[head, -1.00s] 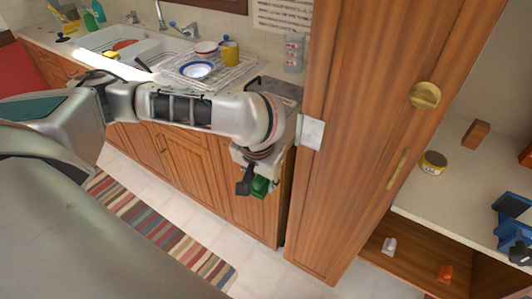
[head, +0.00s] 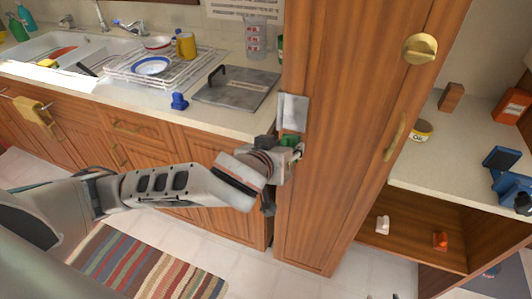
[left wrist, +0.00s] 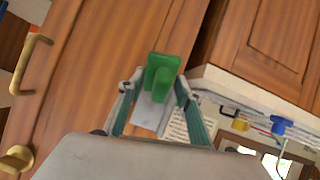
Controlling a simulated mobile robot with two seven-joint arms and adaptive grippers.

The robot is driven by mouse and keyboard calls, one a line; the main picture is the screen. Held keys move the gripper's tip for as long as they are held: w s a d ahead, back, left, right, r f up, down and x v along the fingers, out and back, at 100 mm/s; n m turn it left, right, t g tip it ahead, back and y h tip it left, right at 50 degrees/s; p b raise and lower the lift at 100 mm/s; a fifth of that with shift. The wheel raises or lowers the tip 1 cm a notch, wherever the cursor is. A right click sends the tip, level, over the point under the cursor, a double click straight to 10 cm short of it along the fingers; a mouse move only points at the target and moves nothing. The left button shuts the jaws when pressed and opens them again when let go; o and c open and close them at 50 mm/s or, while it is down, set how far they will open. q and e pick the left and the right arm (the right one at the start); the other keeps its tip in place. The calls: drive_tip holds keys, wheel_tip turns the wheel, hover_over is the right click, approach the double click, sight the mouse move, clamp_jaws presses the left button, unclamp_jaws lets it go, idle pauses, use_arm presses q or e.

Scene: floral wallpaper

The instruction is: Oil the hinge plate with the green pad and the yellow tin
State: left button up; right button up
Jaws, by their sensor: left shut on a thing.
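The hinge plate (head: 293,112) is a pale metal square on the edge of the tall wooden cupboard. My left gripper (head: 292,148) is shut on the green pad (head: 291,141), just below the plate in the head view. In the left wrist view the pad (left wrist: 160,75) sits between the fingers, with the grey plate (left wrist: 148,112) close by it. I cannot tell whether pad and plate touch. The yellow tin (head: 421,131), with a dark top, stands on the shelf right of the cupboard. My right gripper is not in view.
The tall cupboard (head: 345,150) has a brass knob and handle. Left of it, the counter holds a dish rack (head: 165,66), a grey board (head: 237,88) and a small blue object (head: 179,101). Blue hardware (head: 505,160) stands on the right shelf. A striped rug (head: 150,265) lies on the floor.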

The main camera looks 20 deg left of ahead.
use_arm(q)
drive_tip(key=shift+w+d+f+n+t+b, duration=0.15)
drive_tip(key=shift+n+t+b, duration=0.15)
drive_tip(key=shift+t+b, duration=0.6)
drive_tip(key=t, duration=0.1)
drive_tip(key=n+t+b, duration=0.1)
drive_tip(key=a+t+b, duration=0.1)
drive_tip(key=shift+s+r+y, duration=0.25)
drive_tip(key=shift+r+y, duration=0.1)
drive_tip(key=shift+y, duration=0.05)
drive_tip(key=shift+w+a+r+n+t+y+b, duration=0.25)
drive_tip(key=shift+w+a+n+t+y+b, duration=0.15)
drive_tip(key=shift+w+a+n+t+y, duration=0.15)
drive_tip(key=shift+w+a+r+n+t+y+b, duration=0.3)
drive_tip(key=shift+w+a+n+t+y+b, duration=0.15)
drive_tip(key=shift+w+a+y, duration=0.15)
drive_tip(key=shift+w+a+r+n+t+y+b, duration=0.25)
drive_tip(key=shift+w+a+n+t+y+b, duration=0.15)
drive_tip(key=shift+w+a+n+t+y, duration=0.15)
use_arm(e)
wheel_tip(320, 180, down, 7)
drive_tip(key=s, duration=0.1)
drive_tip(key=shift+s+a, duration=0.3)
use_arm(q)
drive_tip(key=shift+w, duration=0.15)
drive_tip(key=shift+w, duration=0.75)
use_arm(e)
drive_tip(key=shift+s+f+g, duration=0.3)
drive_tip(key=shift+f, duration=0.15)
